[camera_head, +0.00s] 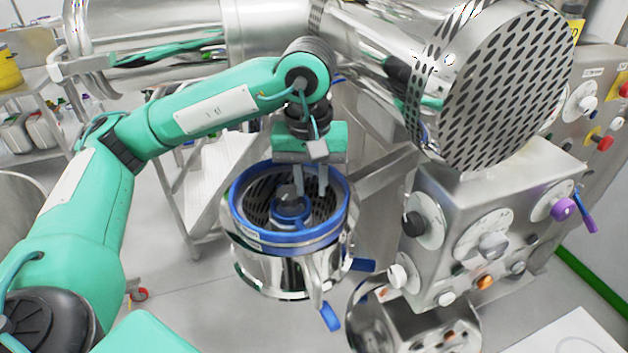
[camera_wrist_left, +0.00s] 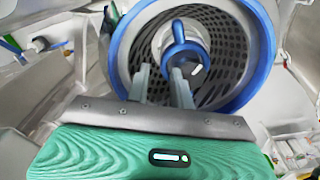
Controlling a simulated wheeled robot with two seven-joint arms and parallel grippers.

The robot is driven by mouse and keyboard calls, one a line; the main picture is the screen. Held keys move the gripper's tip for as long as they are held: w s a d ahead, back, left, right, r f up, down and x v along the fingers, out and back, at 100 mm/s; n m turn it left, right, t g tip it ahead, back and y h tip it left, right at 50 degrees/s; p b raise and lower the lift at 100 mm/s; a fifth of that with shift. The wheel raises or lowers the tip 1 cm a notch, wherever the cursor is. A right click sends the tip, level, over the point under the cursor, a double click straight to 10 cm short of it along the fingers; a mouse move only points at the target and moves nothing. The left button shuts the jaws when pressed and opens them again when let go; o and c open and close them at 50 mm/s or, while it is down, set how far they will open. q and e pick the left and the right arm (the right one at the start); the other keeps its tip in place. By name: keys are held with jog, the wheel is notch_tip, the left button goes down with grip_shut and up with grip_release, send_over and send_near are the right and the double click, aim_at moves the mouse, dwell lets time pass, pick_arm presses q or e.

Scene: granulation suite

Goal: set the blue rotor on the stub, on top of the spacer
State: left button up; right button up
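The blue rotor (camera_head: 291,212) sits low in the middle of the round housing, with a dark grey piece rising at its centre. In the left wrist view the rotor (camera_wrist_left: 184,52) shows as a blue ring and bar just past my fingertips. My left gripper (camera_head: 312,190) hangs fingers-down over the housing, right of the rotor's centre. Its two fingers also show apart in the left wrist view (camera_wrist_left: 161,72), with nothing visible between them. The stub and spacer cannot be told apart under the rotor. My right gripper is not in view.
The steel housing has a blue rim (camera_head: 245,228) and a perforated screen (camera_head: 257,198) around the rotor. Blue levers (camera_head: 330,316) stick out on its right. A steel machine with knobs (camera_head: 480,235) and a perforated drum (camera_head: 505,85) stands close on the right.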

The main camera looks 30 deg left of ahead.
aim_at(309, 210)
pick_arm(q)
jog(key=shift+s+f+g, duration=0.15)
jog(key=shift+s+f, duration=0.05)
jog(key=shift+f, duration=0.35)
jog(key=shift+s+f+g, duration=0.15)
jog(key=shift+f, duration=0.4)
jog(key=shift+w+a+r+b, duration=0.15)
jog(key=shift+r, duration=0.55)
jog(key=shift+w+a+r+b, duration=0.1)
jog(key=shift+a+r, duration=0.1)
jog(key=shift+r, duration=0.55)
jog(key=shift+w+a+r+b, duration=0.15)
jog(key=shift+r, duration=0.55)
notch_tip(309, 210, up, 12)
jog(key=shift+s+d+f, duration=0.15)
jog(key=shift+s+d, duration=0.2)
jog(key=shift+d, duration=0.1)
